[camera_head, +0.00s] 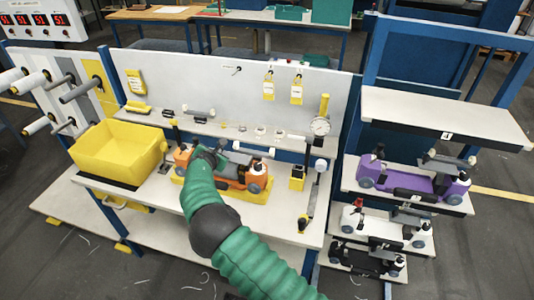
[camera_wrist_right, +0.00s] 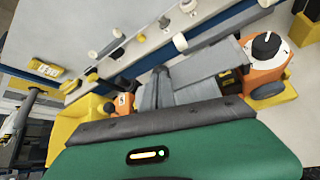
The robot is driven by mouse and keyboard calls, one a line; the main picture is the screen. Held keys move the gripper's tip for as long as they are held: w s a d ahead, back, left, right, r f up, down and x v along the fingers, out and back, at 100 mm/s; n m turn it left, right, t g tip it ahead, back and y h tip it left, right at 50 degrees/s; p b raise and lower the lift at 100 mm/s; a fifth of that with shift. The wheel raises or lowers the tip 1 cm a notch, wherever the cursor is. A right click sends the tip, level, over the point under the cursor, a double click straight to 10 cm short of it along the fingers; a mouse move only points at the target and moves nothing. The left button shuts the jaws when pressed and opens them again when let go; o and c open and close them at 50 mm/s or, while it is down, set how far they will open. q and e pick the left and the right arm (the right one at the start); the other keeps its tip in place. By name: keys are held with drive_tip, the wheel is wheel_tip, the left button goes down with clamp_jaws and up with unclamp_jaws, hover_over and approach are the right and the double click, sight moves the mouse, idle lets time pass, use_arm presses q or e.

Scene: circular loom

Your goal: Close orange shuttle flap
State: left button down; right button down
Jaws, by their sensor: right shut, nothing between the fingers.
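The orange shuttle (camera_head: 228,182) sits in a yellow holder (camera_head: 235,196) on the white workbench. Its grey flap (camera_head: 241,158) lies along the top, partly hidden behind my right gripper. In the right wrist view the shuttle's orange end block (camera_wrist_right: 268,68) and the grey flap (camera_wrist_right: 200,72) show close by; whether the flap is fully down is unclear. My right gripper (camera_head: 208,156) is shut and empty, over the shuttle's left part. I cannot tell whether it touches the flap. My left gripper is out of view.
A yellow bin (camera_head: 118,152) stands left of the shuttle. A black and yellow stand (camera_head: 298,177) is to the right. A rack holds a purple shuttle (camera_head: 415,185) and others.

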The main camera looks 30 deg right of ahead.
drive_tip(key=shift+a+f, duration=0.15)
drive_tip(key=shift+a, duration=0.05)
idle(0.3)
